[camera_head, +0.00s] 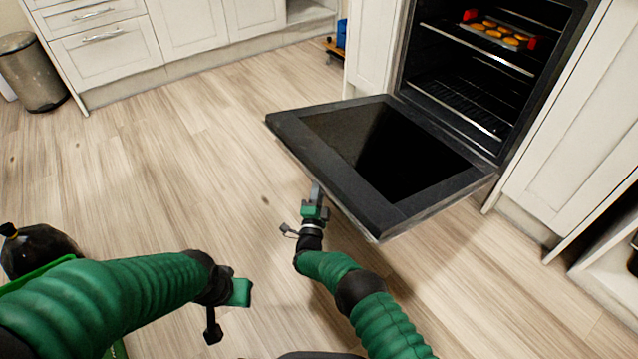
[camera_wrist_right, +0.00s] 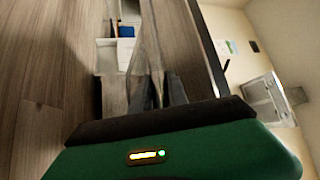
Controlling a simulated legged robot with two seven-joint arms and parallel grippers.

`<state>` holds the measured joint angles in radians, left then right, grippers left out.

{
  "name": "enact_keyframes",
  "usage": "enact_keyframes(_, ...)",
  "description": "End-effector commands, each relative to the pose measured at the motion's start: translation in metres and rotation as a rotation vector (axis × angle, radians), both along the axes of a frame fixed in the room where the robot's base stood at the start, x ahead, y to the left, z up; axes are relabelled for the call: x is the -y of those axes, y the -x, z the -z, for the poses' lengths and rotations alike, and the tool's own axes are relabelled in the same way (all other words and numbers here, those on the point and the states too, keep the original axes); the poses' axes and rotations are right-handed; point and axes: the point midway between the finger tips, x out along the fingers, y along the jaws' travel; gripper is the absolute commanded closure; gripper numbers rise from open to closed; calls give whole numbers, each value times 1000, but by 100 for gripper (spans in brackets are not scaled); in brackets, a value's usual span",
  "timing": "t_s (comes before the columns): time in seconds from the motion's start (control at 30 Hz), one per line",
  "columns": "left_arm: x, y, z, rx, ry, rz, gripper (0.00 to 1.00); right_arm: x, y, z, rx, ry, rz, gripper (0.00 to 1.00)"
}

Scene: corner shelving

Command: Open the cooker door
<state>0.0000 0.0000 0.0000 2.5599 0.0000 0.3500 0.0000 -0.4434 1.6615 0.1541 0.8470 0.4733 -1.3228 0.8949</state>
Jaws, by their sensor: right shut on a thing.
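The cooker door (camera_head: 315,150), black with a dark glass panel, is folded down and stands out from the cooker (camera_head: 470,65), about level. The cavity is exposed. In the right wrist view my gripper (camera_wrist_right: 158,95) is shut on what looks like the door's handle (camera_wrist_right: 148,45), a long bar running away from the camera. My left gripper (camera_head: 241,292) is over the floor at lower left, apart from the door; its fingers cannot be made out.
A tray of round golden food (camera_head: 497,34) sits on an upper rack inside the cooker; a wire rack is below. White cabinets (camera_head: 575,130) flank the cooker. Drawers (camera_head: 105,45) and a bin (camera_head: 36,72) stand at upper left. The wooden floor (camera_head: 180,170) between is clear.

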Motion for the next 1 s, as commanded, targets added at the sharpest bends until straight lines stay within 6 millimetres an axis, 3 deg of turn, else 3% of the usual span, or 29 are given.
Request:
enact_keyframes(0.13, 0, 0, 0, 0, 0, 0, 64, 1, 0, -1, 1, -1, 3, 100)
enact_keyframes(0.17, 0, 0, 0, 0, 0, 0, 64, 1, 0, -1, 1, -1, 3, 79)
enact_keyframes(0.33, 0, 0, 0, 0, 0, 0, 64, 1, 0, -1, 1, 0, 2, 59)
enact_keyframes(0.77, 0, 0, -4, 0, 0, 0, 64, -1, 2, -4, 4, -1, 0, 59)
enact_keyframes(1.0, 0, 0, -42, 0, 0, 0, 64, -5, 44, 4, -5, 2, -1, 59)
